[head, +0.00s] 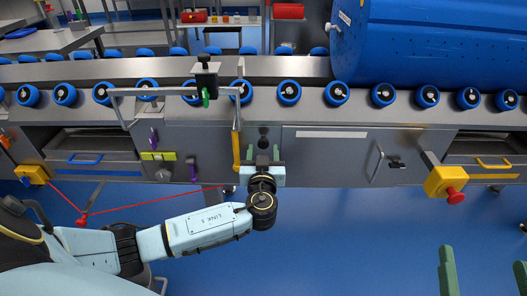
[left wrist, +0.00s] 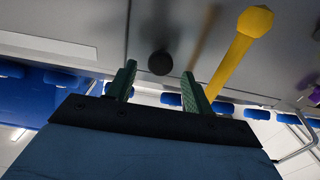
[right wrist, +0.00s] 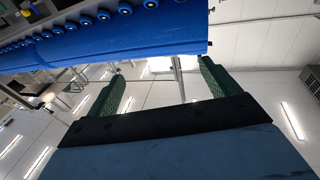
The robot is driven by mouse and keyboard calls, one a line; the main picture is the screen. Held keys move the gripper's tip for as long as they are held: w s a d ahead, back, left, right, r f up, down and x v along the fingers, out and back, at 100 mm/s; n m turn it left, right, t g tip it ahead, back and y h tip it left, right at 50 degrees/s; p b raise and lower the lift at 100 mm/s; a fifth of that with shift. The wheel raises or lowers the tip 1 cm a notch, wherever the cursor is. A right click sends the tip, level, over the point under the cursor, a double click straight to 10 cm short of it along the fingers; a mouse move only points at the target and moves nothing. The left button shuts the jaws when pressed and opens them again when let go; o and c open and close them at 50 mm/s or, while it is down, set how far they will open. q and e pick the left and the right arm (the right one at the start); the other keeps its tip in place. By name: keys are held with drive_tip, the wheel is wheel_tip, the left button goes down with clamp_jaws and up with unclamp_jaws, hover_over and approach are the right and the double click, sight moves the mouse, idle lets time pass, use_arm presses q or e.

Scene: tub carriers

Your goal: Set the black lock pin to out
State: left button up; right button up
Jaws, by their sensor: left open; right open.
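A round black knob (head: 263,131), which looks like the black lock pin, sits on the grey front panel just beyond my left gripper. In the left wrist view the black knob (left wrist: 160,63) shows end-on between the two green fingertips, a little ahead of them, with no contact visible. How far it stands out from the panel I cannot tell. My left gripper (head: 265,156) is open and empty, facing the panel; it also shows in the left wrist view (left wrist: 159,76). My right gripper (head: 483,262) is open and empty at the lower right, away from the panel.
A yellow handle (head: 236,152) stands close to the left of my left gripper. Blue rollers (head: 288,92) line the conveyor above, with a big blue drum (head: 430,45) on it. A yellow box with a red button (head: 445,182) juts out at right. The blue floor in front is clear.

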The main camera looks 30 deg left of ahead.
use_arm(q)
drive_tip(key=shift+x, duration=0.85)
use_arm(e)
drive_tip(key=shift+s+a+r+t+y, duration=0.15)
drive_tip(key=shift+r+t+y, duration=0.15)
drive_tip(key=shift+r+t, duration=0.5)
drive_tip(key=shift+r, duration=0.15)
use_arm(q)
clamp_jaws()
